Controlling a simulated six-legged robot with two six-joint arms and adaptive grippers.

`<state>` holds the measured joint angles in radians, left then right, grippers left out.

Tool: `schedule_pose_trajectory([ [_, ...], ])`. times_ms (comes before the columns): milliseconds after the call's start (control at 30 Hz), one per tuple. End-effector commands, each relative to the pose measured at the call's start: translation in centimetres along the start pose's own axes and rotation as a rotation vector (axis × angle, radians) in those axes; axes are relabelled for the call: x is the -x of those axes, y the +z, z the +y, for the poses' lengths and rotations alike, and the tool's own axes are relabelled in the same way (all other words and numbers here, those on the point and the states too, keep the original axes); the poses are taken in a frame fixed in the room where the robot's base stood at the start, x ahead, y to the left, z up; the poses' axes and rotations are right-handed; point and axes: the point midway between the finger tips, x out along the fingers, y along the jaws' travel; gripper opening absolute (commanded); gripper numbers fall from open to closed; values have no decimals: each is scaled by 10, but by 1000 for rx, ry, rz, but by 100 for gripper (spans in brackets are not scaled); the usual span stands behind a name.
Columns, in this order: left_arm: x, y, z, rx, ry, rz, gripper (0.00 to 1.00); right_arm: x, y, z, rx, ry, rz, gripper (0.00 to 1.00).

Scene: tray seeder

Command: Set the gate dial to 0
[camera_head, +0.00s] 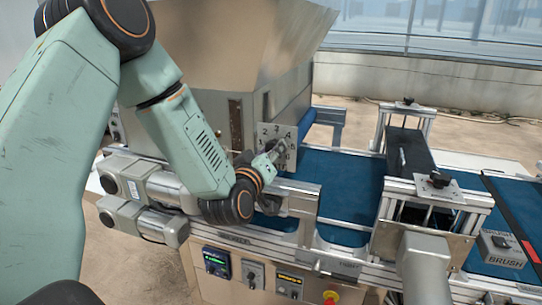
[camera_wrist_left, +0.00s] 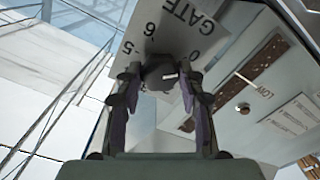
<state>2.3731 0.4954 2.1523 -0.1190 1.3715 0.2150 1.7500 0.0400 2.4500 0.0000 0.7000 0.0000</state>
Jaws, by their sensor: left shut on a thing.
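The gate dial plate (camera_head: 264,131) is a pale square panel with black numbers, fixed to the side of the metal hopper. In the left wrist view the plate (camera_wrist_left: 178,38) shows "GATE", 0, 6 and 5; its lower numbers are mostly hidden. The dark dial knob (camera_wrist_left: 157,72) sits between the fingertips. A short white mark on it points to the right, roughly towards the side of the 0; the exact setting is hard to tell. My left gripper (camera_head: 276,152) is shut on the knob, and it also shows in the left wrist view (camera_wrist_left: 158,82). My right gripper is out of view.
A blue conveyor belt (camera_head: 352,183) runs right from the hopper (camera_head: 230,40), under a metal frame. A control panel with a green display (camera_head: 215,262) and a red button (camera_head: 330,297) is below. A brush box (camera_head: 501,249) stands at right.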

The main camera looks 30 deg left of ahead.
Motion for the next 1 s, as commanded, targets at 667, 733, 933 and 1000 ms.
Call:
schedule_pose_trajectory([
  [667, -1, -4, 1, 64, 1, 10, 7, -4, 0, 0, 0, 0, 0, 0],
  [733, -1, -4, 1, 63, 1, 10, 42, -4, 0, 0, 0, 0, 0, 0],
  [933, -1, -2, 0, 62, 1, 6, 59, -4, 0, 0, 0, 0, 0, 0],
  [1000, -1, -2, 0, 62, 0, 5, 62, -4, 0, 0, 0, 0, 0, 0],
])
